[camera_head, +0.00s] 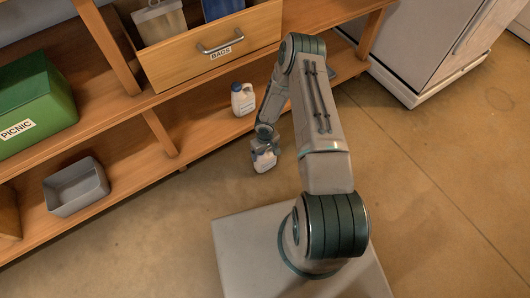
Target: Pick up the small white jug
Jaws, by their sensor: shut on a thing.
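A small white jug (264,161) with a label hangs at the end of my arm, in front of the shelf unit and apart from the shelf. My gripper (265,149) is shut on it, with its fingers at the jug's upper part. The jug's top is partly hidden by the gripper.
The wooden shelf unit holds a green PICNIC box (37,112) and a grey bin (76,188) at the left. The BAGS drawer (214,46) is above the second jug. A white cabinet (419,45) stands at the back right. The floor at right is clear.

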